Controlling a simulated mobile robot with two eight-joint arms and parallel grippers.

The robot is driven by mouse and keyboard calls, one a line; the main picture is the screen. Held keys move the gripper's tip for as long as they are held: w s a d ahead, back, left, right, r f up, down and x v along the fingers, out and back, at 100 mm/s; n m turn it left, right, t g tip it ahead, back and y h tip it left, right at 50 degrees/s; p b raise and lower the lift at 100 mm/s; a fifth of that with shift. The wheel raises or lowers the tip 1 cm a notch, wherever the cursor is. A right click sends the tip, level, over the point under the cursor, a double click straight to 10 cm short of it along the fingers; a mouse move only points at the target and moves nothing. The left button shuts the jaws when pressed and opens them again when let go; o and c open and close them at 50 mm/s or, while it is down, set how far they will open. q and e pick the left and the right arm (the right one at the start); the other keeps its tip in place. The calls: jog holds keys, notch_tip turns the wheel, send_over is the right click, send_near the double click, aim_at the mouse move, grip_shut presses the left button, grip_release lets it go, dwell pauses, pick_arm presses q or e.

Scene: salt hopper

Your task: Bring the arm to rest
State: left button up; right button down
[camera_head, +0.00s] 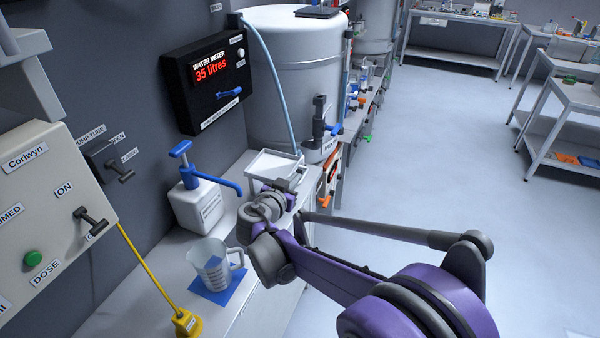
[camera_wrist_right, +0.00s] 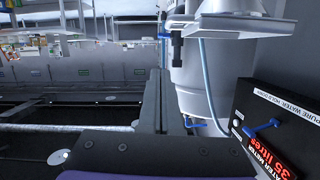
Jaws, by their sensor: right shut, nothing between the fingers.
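My right arm, purple and grey, reaches in from the lower right in the head view. Its right gripper (camera_head: 292,182) is held above the bench by the white tray (camera_head: 272,164), partly hidden behind my own wrist. In the right wrist view the two dark fingers (camera_wrist_right: 160,100) are together with nothing between them. I cannot tell whether the gripper touches the tray. My left gripper is not in view.
A clear measuring jug (camera_head: 212,266) stands on a blue mat (camera_head: 222,293) near my wrist. A white pump bottle (camera_head: 197,203), the water meter (camera_head: 208,78), the control panel (camera_head: 50,215) and a large tank (camera_head: 300,70) stand close by. The floor (camera_head: 450,150) at right is clear.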

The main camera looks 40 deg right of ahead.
jog(key=shift+s+a+r, duration=0.1)
jog(key=shift+a+r, duration=0.05)
jog(key=shift+a, duration=0.5)
jog(key=s+a+f+n+y, duration=0.4)
jog(key=s+a, duration=0.1)
jog(key=a, duration=0.4)
jog(key=s+a+f+n+y, duration=0.4)
jog(key=s+a+n+y, duration=0.1)
jog(key=a, duration=0.4)
jog(key=s+a+f+n+y, duration=0.4)
jog(key=s+a+n+y, duration=0.1)
jog(key=a, duration=0.4)
jog(key=shift+s, duration=0.3)
